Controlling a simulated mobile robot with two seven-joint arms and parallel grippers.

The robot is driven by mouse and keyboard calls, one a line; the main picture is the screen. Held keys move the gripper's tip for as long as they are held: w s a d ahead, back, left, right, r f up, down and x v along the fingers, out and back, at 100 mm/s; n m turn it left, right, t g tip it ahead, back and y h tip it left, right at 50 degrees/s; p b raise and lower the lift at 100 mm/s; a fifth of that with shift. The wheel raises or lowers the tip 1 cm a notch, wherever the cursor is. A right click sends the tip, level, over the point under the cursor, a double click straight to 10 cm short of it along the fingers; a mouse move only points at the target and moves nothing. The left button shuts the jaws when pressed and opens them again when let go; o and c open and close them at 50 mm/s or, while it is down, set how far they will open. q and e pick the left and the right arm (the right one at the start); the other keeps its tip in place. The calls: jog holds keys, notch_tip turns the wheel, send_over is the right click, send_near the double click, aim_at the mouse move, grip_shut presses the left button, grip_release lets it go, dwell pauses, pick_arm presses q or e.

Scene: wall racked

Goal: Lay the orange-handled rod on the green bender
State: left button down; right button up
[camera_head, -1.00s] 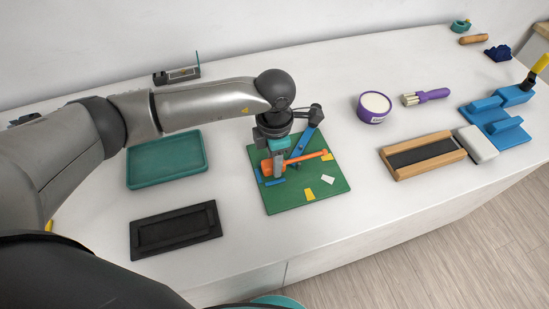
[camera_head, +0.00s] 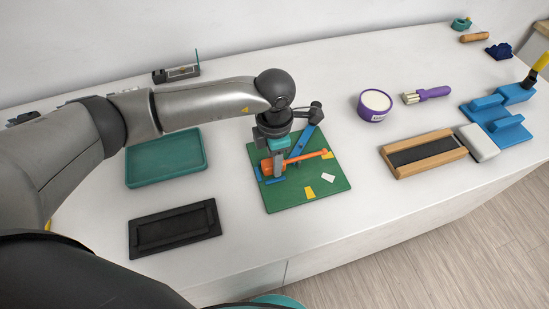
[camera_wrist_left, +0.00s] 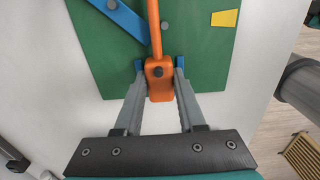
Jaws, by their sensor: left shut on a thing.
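The green bender (camera_head: 326,193) is a flat green board on the white worktop, with a slanted blue bar (camera_head: 303,143) on it. The orange-handled rod (camera_head: 308,157) shows as a thin orange shaft with a blocky orange handle at its left end. My left gripper (camera_head: 278,166) points down over the board's left part and is shut on the handle. In the left wrist view, the handle (camera_wrist_left: 160,88) sits between the fingers and the shaft runs away over the board. I cannot tell whether the rod touches the board. My right gripper is not in view.
A teal tray (camera_head: 133,186) and a black tray (camera_head: 136,250) lie left of the board. A purple tub (camera_head: 373,114), a purple brush (camera_head: 434,94), a wood-framed block (camera_head: 398,172) and a blue fixture (camera_head: 516,137) stand to the right. Worktop between is clear.

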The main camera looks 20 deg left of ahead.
pick_arm(q)
jog(key=shift+f+b, duration=0.3)
jog(key=shift+f, duration=0.1)
jog(key=shift+c, duration=2.1)
grip_release()
notch_tip(320, 180, up, 15)
jog(key=shift+r, duration=0.15)
